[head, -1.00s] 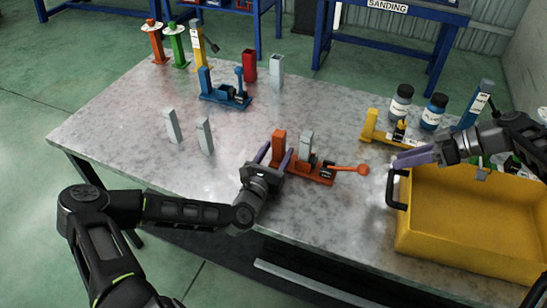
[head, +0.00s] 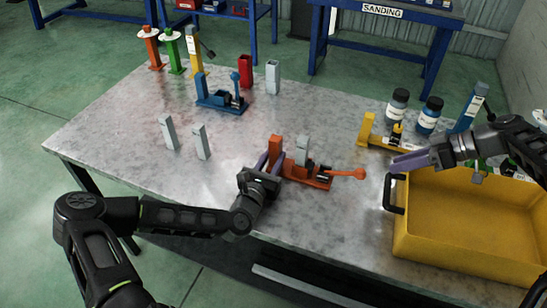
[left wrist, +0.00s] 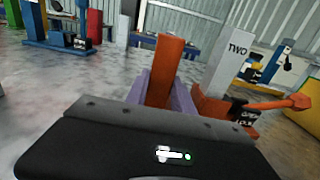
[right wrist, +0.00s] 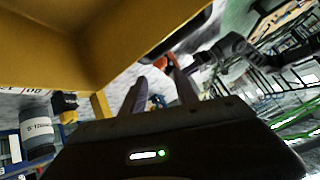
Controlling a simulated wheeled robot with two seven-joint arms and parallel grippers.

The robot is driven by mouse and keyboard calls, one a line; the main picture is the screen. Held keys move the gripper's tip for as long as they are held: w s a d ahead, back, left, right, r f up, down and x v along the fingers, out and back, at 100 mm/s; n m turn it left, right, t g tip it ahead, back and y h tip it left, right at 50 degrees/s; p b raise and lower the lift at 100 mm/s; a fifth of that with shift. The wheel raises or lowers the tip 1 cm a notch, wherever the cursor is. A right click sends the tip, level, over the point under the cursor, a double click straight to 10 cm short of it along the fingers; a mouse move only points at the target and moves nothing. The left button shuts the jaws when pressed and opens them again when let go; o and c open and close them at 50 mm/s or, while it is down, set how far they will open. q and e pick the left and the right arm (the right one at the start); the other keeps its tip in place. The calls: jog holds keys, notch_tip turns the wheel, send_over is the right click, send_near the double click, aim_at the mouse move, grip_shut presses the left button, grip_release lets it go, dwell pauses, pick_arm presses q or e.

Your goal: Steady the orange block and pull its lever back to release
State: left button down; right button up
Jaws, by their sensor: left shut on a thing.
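The orange block (head: 275,152) has an upright post and a low base, standing near the table's front edge. Its lever (head: 347,173) sticks out to the right, nearly level, with a round knob. A grey piece marked "TWO" (left wrist: 230,62) stands upright in the fixture beside the post. My left gripper (head: 268,162) is shut on the orange post; its purple fingers flank the post in the left wrist view (left wrist: 163,92). My right gripper (head: 412,160) is right of the knob, above the yellow bin's edge, apart from the lever. Its fingers are spread and empty in the right wrist view (right wrist: 158,95).
The yellow bin (head: 470,262) fills the table's right front. A yellow fixture (head: 368,130) and bottles (head: 397,105) stand behind it. A blue fixture (head: 222,100) and two grey pieces (head: 168,132) are further left. The table's left front is clear.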

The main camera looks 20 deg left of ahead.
aim_at(357, 174)
jog(key=shift+c, duration=0.3)
dwell(0.5)
